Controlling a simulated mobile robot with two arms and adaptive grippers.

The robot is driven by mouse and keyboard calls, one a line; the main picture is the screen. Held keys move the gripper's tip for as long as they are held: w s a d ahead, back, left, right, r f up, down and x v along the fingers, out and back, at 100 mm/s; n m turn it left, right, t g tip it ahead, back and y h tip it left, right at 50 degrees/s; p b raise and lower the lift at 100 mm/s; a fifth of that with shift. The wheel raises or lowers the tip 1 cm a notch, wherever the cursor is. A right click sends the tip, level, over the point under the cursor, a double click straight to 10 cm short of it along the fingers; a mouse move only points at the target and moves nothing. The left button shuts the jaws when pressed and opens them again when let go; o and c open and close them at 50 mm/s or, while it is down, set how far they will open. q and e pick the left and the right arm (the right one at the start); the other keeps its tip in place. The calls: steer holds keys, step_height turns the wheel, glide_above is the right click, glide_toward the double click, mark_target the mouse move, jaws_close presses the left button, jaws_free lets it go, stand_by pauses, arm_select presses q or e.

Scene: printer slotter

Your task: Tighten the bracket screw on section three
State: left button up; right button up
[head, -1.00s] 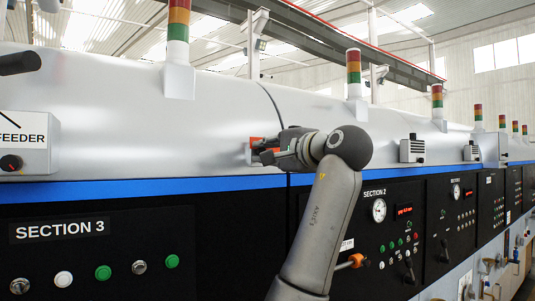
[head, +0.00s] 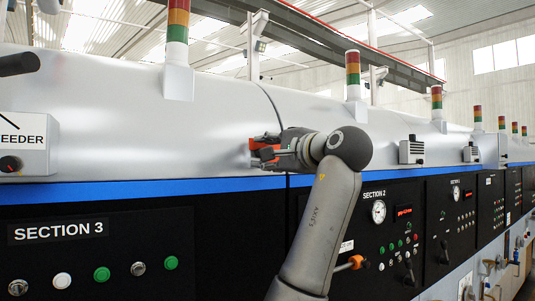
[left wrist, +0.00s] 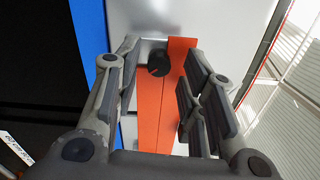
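An orange bracket (head: 268,154) sits on the silver cover, just above the blue stripe, in the head view. In the left wrist view the bracket (left wrist: 151,120) is a long orange strip with a round black screw knob (left wrist: 159,63) on it. My left gripper (head: 258,150) is at the bracket in the head view and partly hides it. In the left wrist view my left gripper (left wrist: 163,70) is open, its fingers on either side of the knob with a gap on the right. The SECTION 3 label (head: 58,231) is at lower left. My right gripper is not in view.
The black panel under the blue stripe (head: 150,187) carries several buttons, such as a green one (head: 102,274). The FEEDER box (head: 24,145) juts out at the left. A pressure gauge (head: 378,211) and an orange-handled part (head: 350,264) are by my forearm.

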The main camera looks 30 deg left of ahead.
arm_select(q)
steer(key=v, duration=1.2)
stand_by(0.4)
